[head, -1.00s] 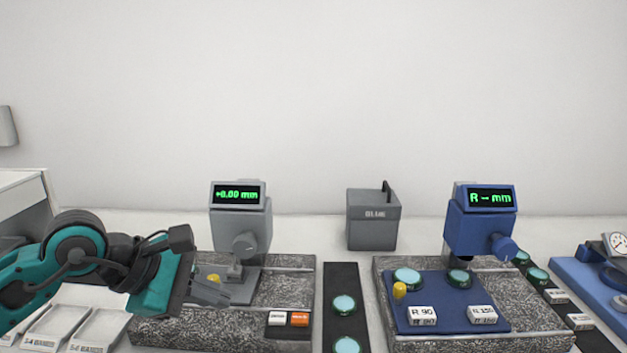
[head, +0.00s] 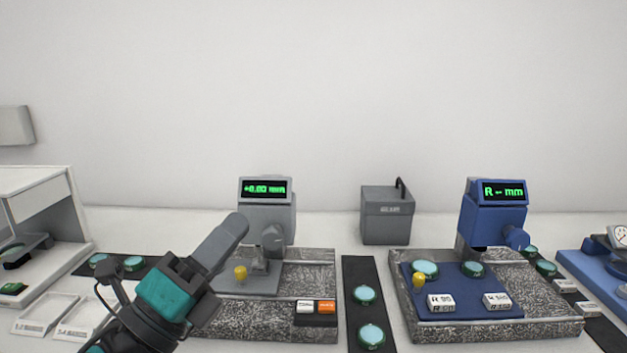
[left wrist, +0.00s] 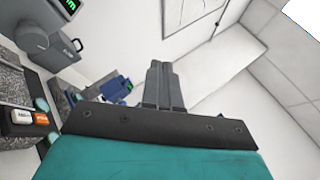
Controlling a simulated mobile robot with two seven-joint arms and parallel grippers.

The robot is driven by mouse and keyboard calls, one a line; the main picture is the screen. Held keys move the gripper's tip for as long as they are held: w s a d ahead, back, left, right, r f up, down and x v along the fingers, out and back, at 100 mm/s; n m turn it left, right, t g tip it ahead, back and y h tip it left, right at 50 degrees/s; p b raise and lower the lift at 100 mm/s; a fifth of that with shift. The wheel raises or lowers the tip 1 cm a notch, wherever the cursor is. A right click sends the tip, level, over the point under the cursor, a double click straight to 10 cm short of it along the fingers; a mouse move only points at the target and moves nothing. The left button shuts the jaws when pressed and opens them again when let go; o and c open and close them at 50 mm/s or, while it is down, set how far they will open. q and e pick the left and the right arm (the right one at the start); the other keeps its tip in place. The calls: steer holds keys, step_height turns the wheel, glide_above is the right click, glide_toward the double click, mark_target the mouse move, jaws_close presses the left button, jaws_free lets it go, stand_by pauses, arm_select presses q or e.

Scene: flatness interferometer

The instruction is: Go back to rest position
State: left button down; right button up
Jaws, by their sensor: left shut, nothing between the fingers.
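My left gripper (head: 232,228) is shut and empty in the head view. It points up and to the right, in front of the grey gauge instrument (head: 266,212) with its green-lit display. Its closed fingers also show in the left wrist view (left wrist: 164,86), pointing toward the wall. They appear clear of the grey instrument, which stands at the upper left of the left wrist view (left wrist: 52,35). My right gripper is in neither view.
The grey instrument stands on a granite slab (head: 262,326) with a white and an orange button. A dark strip with teal discs (head: 364,294) lies beside it. A blue instrument (head: 492,212), a grey box (head: 386,222) and white trays (head: 45,313) stand around. The space above the table is free.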

arm_select(q)
steer(key=a+f+n+g+y, duration=0.2)
steer(key=a+f+n+y, duration=0.9)
steer(key=f+n+y, duration=0.8)
steer(key=s+f+n+g+h, duration=0.2)
steer(key=s+f+n+g, duration=0.45)
steer(key=s, duration=0.45)
steer(key=s+f+n+g+h, duration=0.3)
steer(key=s+f+n+g, duration=0.2)
steer(key=s+f+g, duration=0.4)
steer(key=w+d+f+m+t+h, duration=0.1)
steer(key=w+d+f+t, duration=0.2)
steer(key=w+f+t, duration=0.3)
steer(key=f+t, duration=0.1)
steer(key=t, duration=0.2)
steer(key=shift+w+d+f, duration=0.2)
steer(key=shift+w, duration=0.05)
steer(key=c, duration=1.8)
jaws_free()
steer(key=shift+t, duration=0.25)
